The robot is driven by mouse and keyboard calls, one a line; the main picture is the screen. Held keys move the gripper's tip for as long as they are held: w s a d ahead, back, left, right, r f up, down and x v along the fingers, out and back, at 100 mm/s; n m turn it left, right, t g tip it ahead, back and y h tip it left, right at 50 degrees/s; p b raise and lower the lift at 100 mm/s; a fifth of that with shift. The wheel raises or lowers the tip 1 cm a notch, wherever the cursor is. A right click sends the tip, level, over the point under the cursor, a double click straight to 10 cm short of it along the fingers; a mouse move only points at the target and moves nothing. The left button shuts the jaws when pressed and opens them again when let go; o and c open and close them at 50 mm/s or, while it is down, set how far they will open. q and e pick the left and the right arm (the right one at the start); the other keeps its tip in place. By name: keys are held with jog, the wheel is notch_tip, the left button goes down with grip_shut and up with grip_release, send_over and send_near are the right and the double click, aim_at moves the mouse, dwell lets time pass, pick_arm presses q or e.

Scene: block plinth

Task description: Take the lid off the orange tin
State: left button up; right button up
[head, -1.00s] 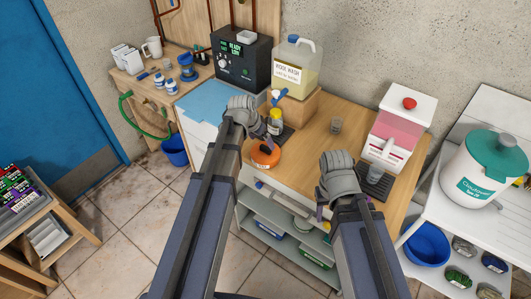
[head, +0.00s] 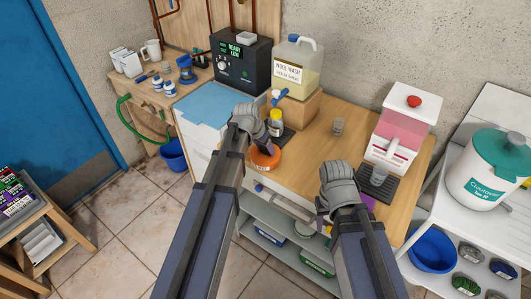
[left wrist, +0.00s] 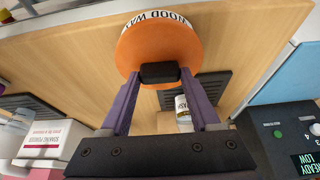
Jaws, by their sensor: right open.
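The orange tin (head: 264,160) stands upright near the front edge of the wooden counter, just in front of the dark mat. In the left wrist view the tin (left wrist: 158,40) shows its round orange top and a "WOOD WAX" label. A dark knob (left wrist: 160,73) sits on its lid. My left gripper (left wrist: 160,82) has its purple fingers against both sides of this knob. In the head view my left gripper (head: 262,146) is right above the tin and hides part of its top. My right gripper (head: 342,194) is open and empty above the counter's front edge.
A wool wash jug (head: 298,68) stands on a wooden block (head: 297,110) behind the tin. A bottle (head: 276,124) is close behind my left gripper. A glass (head: 338,126), a pink dispenser (head: 405,130) and a dark box (head: 240,62) are also near. The counter's middle is clear.

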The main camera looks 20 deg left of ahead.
aim_at(265, 149)
pick_arm(q)
jog(key=c, duration=0.8)
notch_tip(265, 149, up, 10)
jog(key=p, duration=1)
